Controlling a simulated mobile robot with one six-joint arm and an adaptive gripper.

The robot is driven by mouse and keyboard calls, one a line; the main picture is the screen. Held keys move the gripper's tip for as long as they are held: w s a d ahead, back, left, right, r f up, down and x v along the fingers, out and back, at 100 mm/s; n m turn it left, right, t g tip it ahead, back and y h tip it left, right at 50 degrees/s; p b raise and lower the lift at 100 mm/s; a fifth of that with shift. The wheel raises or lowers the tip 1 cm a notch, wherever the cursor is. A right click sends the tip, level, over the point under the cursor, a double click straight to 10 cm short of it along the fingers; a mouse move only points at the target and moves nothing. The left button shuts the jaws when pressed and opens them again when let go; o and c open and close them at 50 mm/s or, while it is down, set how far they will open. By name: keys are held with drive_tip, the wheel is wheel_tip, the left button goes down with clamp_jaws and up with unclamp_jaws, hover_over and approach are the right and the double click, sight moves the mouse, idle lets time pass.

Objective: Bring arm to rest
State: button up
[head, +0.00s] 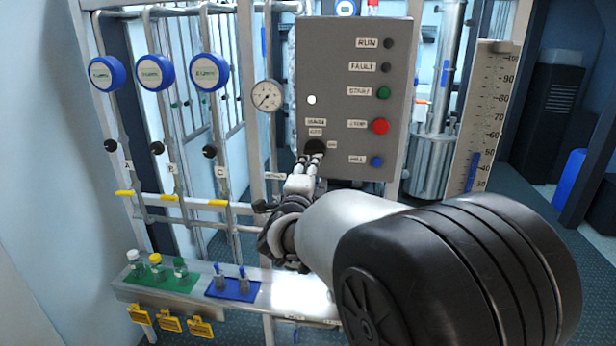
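My gripper (311,158) is at the lower left of the grey control box (340,60). Its fingertips are at the black selector knob (316,146) below small labels. They overlap the knob in this view, and I cannot tell whether they grip it, touch it or stand just in front. My arm reaches in from the lower right, its large black joint in front of the lower right of the scene.
Three blue-rimmed round gauges (156,72) and black valve knobs (157,168) stand on pipes at left. A dial gauge (267,96) is beside the box. A shelf (190,297) below holds small bottles (157,267) and blue-tray items. A level scale (482,120) stands at right.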

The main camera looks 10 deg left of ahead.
drive_tip(key=shift+s, duration=1.05)
drive_tip(key=shift+r, duration=0.1)
drive_tip(key=s+d+n+g+y, duration=0.45)
drive_tip(key=s+d+n, duration=0.35)
drive_tip(key=s+n, duration=0.3)
drive_tip(key=s+d+f+n+g+h, duration=0.1)
drive_tip(key=s+d+f+n+g, duration=0.1)
drive_tip(key=s, duration=0.8)
drive_tip(key=s+d+f+n+g+h, duration=0.1)
drive_tip(key=s+d+f+n+g, duration=0.2)
drive_tip(key=s+d, duration=0.4)
drive_tip(key=s+d+f+n+g+h, duration=0.2)
drive_tip(key=s+d+f+g, duration=0.2)
drive_tip(key=s, duration=0.9)
wheel_tip(320, 180, down, 3)
drive_tip(key=shift+s+d+r+n, duration=0.2)
drive_tip(key=shift+s+d+n, duration=0.1)
drive_tip(key=shift+d, duration=0.4)
drive_tip(key=shift+c, duration=0.2)
